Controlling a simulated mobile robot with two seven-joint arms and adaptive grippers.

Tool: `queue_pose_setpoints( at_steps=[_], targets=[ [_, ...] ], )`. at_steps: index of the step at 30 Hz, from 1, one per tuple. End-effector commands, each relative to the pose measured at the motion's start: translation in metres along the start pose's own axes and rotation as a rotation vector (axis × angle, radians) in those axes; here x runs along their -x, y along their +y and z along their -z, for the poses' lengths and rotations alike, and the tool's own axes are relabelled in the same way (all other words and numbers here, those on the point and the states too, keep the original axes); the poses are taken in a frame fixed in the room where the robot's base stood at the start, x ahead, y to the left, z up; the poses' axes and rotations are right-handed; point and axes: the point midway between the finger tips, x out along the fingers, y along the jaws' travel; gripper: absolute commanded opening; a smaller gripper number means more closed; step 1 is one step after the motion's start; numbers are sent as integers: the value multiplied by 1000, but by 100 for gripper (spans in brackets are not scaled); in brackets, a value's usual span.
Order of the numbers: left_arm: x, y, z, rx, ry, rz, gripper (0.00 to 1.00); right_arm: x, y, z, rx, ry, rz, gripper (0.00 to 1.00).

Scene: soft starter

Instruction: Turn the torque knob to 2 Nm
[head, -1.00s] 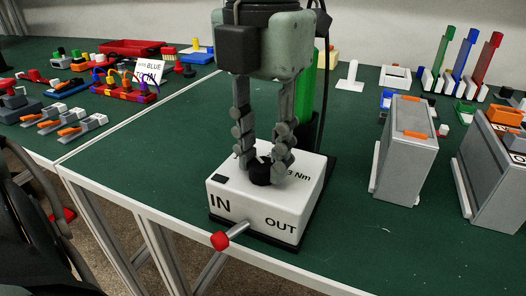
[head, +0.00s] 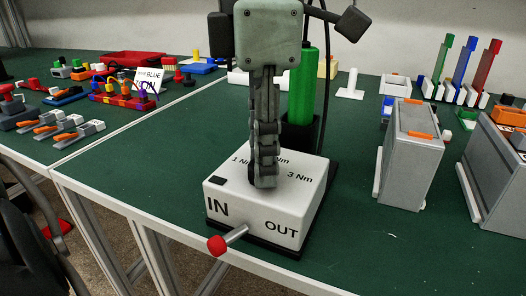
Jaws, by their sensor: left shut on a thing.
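A white box (head: 228,200) stands near the table's front edge. It is marked "IN" and "OUT" on its front side and "1 Nm" and "3 Nm" on its top; the marking between them is mostly hidden behind my gripper. The black torque knob on its top is hidden behind my left gripper (head: 265,182), so its pointing direction cannot be seen. My left gripper reaches straight down onto the box top, with its fingers seen edge-on, shut on the knob. My right gripper is not in view.
A red-tipped lever (head: 217,245) sticks out of the box front. A green cylinder (head: 303,85) in a black holder stands just behind the box. A grey case (head: 411,155) stands to the right. The table left of the box is clear.

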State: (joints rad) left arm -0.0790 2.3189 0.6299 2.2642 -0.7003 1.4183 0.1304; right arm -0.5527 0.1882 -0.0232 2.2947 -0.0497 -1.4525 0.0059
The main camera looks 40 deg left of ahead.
Motion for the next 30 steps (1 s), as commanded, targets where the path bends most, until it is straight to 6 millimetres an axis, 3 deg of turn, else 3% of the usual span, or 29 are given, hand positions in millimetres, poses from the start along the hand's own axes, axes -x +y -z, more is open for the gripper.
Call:
queue_pose_setpoints(
  at_steps=[9, 25, 26, 30],
  targets=[
    [0, 0, 0, -116, 2, 0, 0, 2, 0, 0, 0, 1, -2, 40],
    [0, 0, 0, -138, 2, 0, 0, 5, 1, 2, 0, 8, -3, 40],
    [0, 0, 0, -138, 2, 0, 30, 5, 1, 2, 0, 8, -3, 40],
    [0, 0, 0, -137, 1, 0, 48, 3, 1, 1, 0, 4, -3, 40]
  ],
)
